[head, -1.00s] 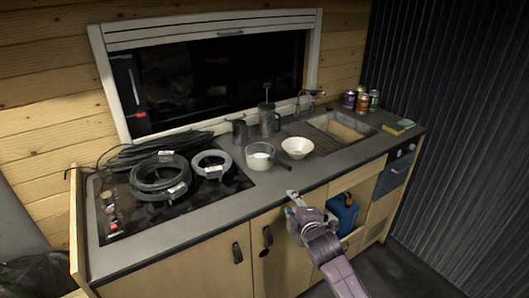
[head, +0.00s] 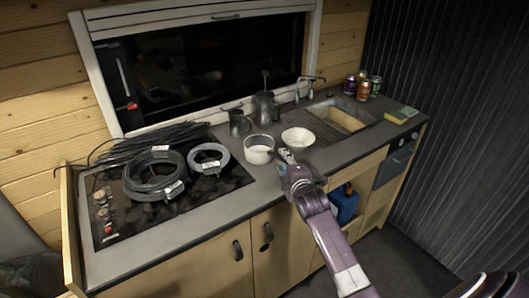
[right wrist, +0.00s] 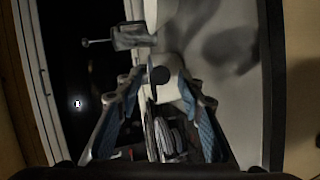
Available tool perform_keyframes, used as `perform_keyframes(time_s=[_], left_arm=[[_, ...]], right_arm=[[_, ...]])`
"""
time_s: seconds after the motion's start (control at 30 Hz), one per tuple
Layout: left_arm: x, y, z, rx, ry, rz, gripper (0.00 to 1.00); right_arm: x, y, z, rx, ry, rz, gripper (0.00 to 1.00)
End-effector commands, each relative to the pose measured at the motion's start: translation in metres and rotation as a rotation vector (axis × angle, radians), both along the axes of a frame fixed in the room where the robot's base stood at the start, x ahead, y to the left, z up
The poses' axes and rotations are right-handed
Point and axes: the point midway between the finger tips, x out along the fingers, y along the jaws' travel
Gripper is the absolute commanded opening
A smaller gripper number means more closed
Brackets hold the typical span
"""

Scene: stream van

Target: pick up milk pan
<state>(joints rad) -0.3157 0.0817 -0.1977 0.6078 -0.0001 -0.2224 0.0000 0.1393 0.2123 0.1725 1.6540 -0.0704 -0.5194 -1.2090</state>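The milk pan (head: 259,156) is a small light-grey pan standing on the counter just right of the hob. Its dark handle points toward my right gripper (head: 287,158). The right gripper is beside the pan at the counter's front, with its tips close to the handle. In the right wrist view, the blue-padded fingers of the gripper (right wrist: 160,88) are spread apart. A pale round body that looks like the pan (right wrist: 172,90), with a dark round handle end, shows between them. I cannot tell whether they touch it.
A white bowl (head: 298,139) stands close right of the pan. A grey mug (head: 239,123) and a metal pot (head: 266,107) stand behind. Cable coils (head: 153,176) lie on the hob (head: 222,188). The sink (head: 343,117), several cans and a sponge (head: 402,115) are farther right.

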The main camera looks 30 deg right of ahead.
Motion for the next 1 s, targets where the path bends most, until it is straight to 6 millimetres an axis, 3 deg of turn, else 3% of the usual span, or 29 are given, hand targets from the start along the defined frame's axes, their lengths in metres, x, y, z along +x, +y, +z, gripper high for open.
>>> perform_keyframes(time_s=[0.3, 0.57, 0.87, 1.0], left_arm=[[0.034, -0.004, 0.009, -0.006, -0.049, -0.003, 0.4], [0.027, -0.004, 0.008, -0.005, -0.04, -0.003, 0.4], [0.018, -0.004, 0.007, -0.005, -0.024, -0.003, 0.4], [0.018, -0.004, 0.007, -0.005, -0.025, -0.003, 0.4]], right_arm=[[0.024, -0.006, -0.005, 0.002, -0.001, 0.0, 0.35], [0.025, -0.006, -0.006, 0.001, 0.0, 0.001, 0.35], [0.025, -0.006, -0.006, 0.001, 0.001, 0.001, 0.02], [0.025, -0.006, -0.006, 0.001, 0.001, 0.001, 0.0]])
